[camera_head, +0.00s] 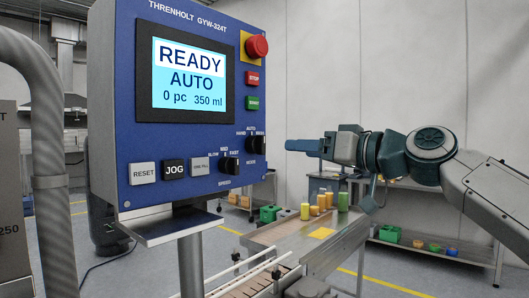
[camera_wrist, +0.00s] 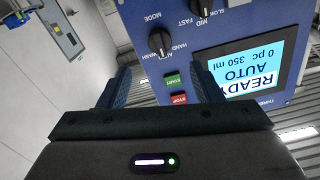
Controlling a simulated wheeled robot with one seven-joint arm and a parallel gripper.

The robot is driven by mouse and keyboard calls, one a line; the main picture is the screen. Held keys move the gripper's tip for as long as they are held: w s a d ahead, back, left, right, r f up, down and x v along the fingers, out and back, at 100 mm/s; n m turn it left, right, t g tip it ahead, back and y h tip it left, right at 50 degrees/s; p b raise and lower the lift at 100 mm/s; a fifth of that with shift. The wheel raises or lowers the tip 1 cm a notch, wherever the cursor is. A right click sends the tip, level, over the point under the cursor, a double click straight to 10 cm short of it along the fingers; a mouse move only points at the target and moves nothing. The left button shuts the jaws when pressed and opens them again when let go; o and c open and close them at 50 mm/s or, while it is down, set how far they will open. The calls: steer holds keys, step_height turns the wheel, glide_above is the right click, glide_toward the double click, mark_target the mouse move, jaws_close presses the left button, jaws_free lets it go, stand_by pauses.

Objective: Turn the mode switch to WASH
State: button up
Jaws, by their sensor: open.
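The mode switch (camera_head: 257,143) is a small black knob at the lower right of the blue control panel (camera_head: 140,130), with HAND, AUTO and WASH around it. In the wrist view, upside down, the same mode switch (camera_wrist: 161,41) lies beyond and roughly between my fingertips. The screen (camera_head: 188,76) reads READY, AUTO, 0 pc, 350 ml. My gripper (camera_head: 290,146) is to the right of the panel, apart from the switch. In the wrist view my gripper (camera_wrist: 160,78) has its two dark blue fingers spread, with nothing between them.
Close to the switch are the speed knob (camera_head: 229,165), the green START button (camera_head: 253,103), the red STOP button (camera_head: 253,78) and the red emergency stop (camera_head: 257,46). A conveyor (camera_head: 310,240) with several coloured containers stands below. Space right of the panel is free.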

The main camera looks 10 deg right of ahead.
mark_target(264, 147)
steer(key=p+x, duration=0.1)
steer(key=x, duration=1)
steer(key=shift+w+a, duration=0.15)
steer(key=shift+w, duration=0.05)
steer(key=c, duration=1)
